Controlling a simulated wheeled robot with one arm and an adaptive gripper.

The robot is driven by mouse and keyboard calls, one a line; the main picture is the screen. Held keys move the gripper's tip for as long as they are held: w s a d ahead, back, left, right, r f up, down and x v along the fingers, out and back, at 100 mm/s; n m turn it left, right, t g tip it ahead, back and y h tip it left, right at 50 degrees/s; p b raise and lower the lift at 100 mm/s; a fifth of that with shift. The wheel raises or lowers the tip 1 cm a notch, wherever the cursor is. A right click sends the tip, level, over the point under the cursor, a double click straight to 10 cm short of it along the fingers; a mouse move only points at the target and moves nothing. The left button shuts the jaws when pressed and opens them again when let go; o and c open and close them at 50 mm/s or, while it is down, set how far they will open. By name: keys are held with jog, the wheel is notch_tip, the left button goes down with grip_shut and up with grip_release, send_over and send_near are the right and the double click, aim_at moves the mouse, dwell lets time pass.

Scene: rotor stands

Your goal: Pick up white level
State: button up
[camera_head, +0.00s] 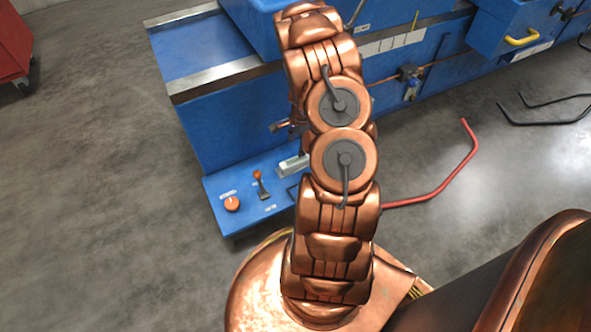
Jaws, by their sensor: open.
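A small pale, whitish block (292,165) sits on the low blue ledge, just left of my copper arm. It may be the white level, but it is too small to tell, and my arm may hide part of its right end. My gripper is not in view. My arm rises through the middle of the picture and runs up to the top edge, covering part of the blue machine behind it.
The blue machine (215,130) spans the back. Its low ledge (235,216) carries an orange knob (232,203) and an orange-tipped lever (260,184). A red bent bar (450,176) and black bars (540,122) show at right. Grey floor (90,200) at left is clear.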

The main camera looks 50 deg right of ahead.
aim_at(296, 160)
jog(key=shift+d+f, duration=0.15)
jog(key=shift+f, duration=0.4)
jog(key=shift+d+f, duration=0.15)
jog(key=shift+f, duration=0.4)
jog(key=shift+a+f+b, duration=0.15)
jog(key=shift+f+b, duration=0.45)
jog(key=shift+f, duration=0.65)
jog(key=shift+a+f+b, duration=0.2)
jog(key=shift+f+b, duration=0.4)
jog(key=shift+f, duration=0.6)
jog(key=shift+a+f+b, duration=0.15)
jog(key=shift+f+b, duration=0.45)
jog(key=shift+f, duration=0.65)
grip_shut()
